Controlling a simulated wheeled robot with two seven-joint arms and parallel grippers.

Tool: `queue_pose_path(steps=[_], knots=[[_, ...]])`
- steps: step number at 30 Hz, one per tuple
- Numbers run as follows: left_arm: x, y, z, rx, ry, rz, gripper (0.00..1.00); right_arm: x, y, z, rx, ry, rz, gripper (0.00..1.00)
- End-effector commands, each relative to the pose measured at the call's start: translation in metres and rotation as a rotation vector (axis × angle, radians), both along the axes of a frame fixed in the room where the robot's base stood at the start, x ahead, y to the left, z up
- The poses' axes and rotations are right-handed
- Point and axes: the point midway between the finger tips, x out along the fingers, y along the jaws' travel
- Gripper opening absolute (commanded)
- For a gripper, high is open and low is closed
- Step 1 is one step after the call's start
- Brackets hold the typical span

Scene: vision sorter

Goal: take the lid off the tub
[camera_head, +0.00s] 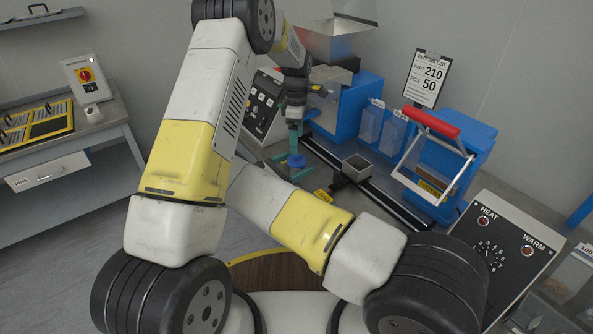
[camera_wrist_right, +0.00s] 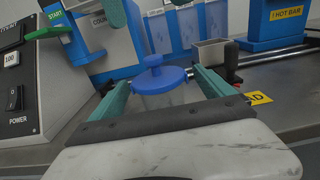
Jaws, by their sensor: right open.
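The tub (camera_wrist_right: 160,97) is a clear, pale container with a blue lid (camera_wrist_right: 157,77) on it. The lid has a round blue knob on top. In the head view the lid (camera_head: 297,161) is small, on the grey bench. My right gripper (camera_wrist_right: 161,80) is open, its teal fingers on either side of the tub below the lid; I cannot tell whether they touch it. My left gripper (camera_head: 295,132) hangs above the lid, pointing down.
A grey open box (camera_head: 357,167) stands right of the tub, by a dark rail. A blue station with a red-handled frame (camera_head: 431,123) is further right. A control panel with a power switch (camera_wrist_right: 14,98) stands at left. Blue bins (camera_head: 370,123) stand behind.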

Motion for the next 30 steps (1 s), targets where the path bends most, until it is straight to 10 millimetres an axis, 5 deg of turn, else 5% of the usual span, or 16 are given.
queue_pose_path(steps=[6, 20, 30], knots=[[0.0, 0.0, 0.0, 0.0, 0.0, 0.0, 0.85, 0.0, 0.0, 0.0, 0.0, 0.0, 0.0, 0.9], [0.0, 0.0, 0.0, 0.0, 0.0, 0.0, 0.85, 0.0, 0.0, 0.0, -0.001, 0.001, 0.0, 0.0], [0.0, 0.0, 0.011, 0.001, -0.002, -0.213, 0.87, 0.0, 0.0, 0.0, 0.0, 0.0, 0.0, 0.0]])
